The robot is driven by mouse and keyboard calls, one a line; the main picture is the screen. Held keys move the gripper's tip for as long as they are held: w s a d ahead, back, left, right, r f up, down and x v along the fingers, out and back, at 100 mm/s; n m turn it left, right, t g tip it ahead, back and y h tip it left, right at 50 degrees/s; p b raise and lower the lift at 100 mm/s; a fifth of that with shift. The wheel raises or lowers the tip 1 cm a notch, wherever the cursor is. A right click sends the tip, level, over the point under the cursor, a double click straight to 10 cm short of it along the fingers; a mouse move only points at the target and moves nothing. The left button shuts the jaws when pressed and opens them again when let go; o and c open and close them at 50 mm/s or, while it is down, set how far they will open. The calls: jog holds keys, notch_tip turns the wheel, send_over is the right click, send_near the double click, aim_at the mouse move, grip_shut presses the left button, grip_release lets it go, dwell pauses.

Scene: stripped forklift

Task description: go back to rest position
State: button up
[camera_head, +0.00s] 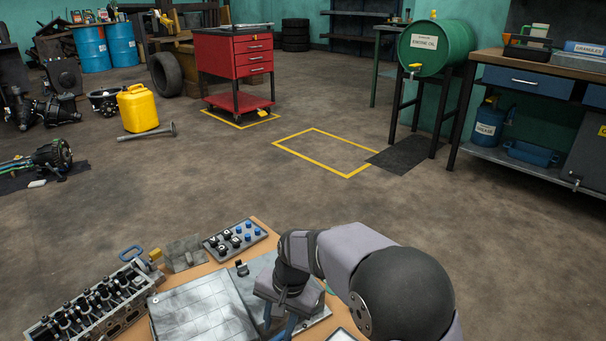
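My gripper (281,322) is low at the bottom middle of the view, over the metal plates on the wooden bench top (264,226). Its blue fingers point down and are partly cut off by the frame edge. I cannot tell whether they are apart or closed, or whether they hold anything. My arm comes in from the lower right and hides part of the bench.
A flat grey plate (200,308) lies left of my gripper. An engine cylinder head (92,305) stands at the bench's left. A tray of black and blue knobs (235,239) sits at the back edge. A red tool cart (235,62) stands far off. The floor between is open.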

jog(key=s+d+r+n+h+p, duration=0.15)
jog(key=s+d+r+p, duration=0.3)
jog(key=s+d, duration=0.5)
jog(key=s+d+r+n+h+p, duration=0.1)
jog(key=s+d+r+n+p, duration=0.3)
jog(key=s+d, duration=0.55)
notch_tip(320, 180, up, 38)
jog(key=w+d+m+p, duration=0.1)
jog(key=p, duration=3.5)
jog(key=shift+w+d, duration=0.25)
jog(key=shift+d, duration=0.1)
jog(key=shift+f+y, duration=0.2)
jog(key=shift+y, duration=0.05)
notch_tip(320, 180, down, 72)
jog(key=b, duration=7.2)
jog(key=shift+f, duration=0.15)
